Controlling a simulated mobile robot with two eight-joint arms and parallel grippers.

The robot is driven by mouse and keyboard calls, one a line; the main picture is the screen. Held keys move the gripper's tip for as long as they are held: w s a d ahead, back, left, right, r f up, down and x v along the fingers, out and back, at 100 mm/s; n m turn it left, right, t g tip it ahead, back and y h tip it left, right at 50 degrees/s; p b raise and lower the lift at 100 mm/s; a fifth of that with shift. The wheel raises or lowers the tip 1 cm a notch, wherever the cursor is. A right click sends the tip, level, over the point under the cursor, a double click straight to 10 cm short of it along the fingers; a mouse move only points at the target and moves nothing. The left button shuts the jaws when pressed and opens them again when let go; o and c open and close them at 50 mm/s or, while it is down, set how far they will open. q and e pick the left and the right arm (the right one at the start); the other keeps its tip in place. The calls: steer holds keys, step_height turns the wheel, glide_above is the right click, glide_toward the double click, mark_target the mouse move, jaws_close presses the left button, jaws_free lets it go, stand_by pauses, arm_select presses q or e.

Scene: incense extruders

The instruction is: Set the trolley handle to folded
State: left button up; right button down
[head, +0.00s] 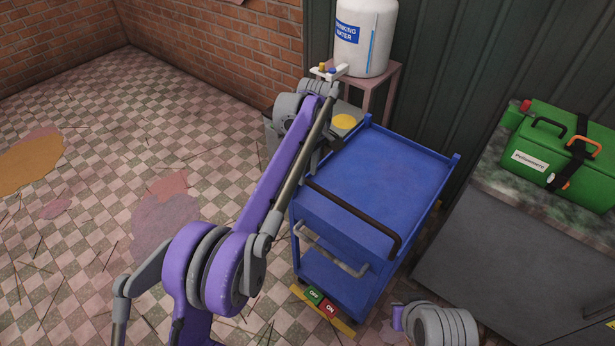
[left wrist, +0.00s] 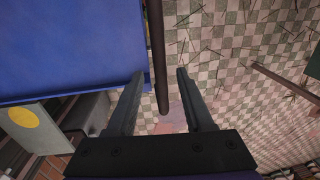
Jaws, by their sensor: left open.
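The blue trolley (head: 385,175) stands right of centre in the head view. Its dark handle (head: 352,213) is a bar running along the near end, close to the top deck's height. A lower grey bar (head: 330,252) sits beneath it. My left gripper (head: 322,157) is by the left end of the handle, partly hidden behind my own arm. In the left wrist view its fingers (left wrist: 158,98) are open, and the dark bar (left wrist: 157,55) appears between them with its end in sight. I cannot tell whether they touch it. My right gripper is not in view.
OFF and ON pedals (head: 322,301) sit at the trolley's base. A grey cabinet (head: 500,265) with a green case (head: 548,150) is at the right. A water dispenser (head: 366,38) on a stand is behind. Tiled floor (head: 90,110) with scattered sticks lies open at the left.

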arm_select(q)
steer(key=shift+s+f, duration=0.1)
steer(key=shift+f, duration=0.65)
jaws_close()
stand_by(0.9)
